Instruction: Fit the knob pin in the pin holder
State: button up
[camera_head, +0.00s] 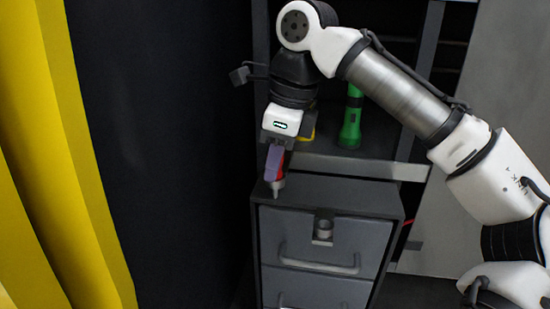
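The knob pin (281,171) has a red upper part and a grey lower tip. It is upright in my gripper (274,162), which points down and appears shut on the red part; a purple finger partly covers it. The pin's tip is over the left edge of the grey drawer cabinet's top (345,193); I cannot tell whether it touches. The pin holder (323,228) is a small grey ring at the cabinet's top front edge. It is to the right of and lower than the pin in the picture, and apart from it. Its opening looks empty.
A green flashlight (351,117) stands on the shelf (360,165) behind the cabinet. A yellow object (311,125) is partly hidden behind my gripper. Drawer handles (320,265) stick out in front. A yellow curtain-like sheet (70,160) hangs at left. The cabinet top is mostly clear.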

jog(key=o, duration=0.5)
jog(key=shift+r, duration=0.1)
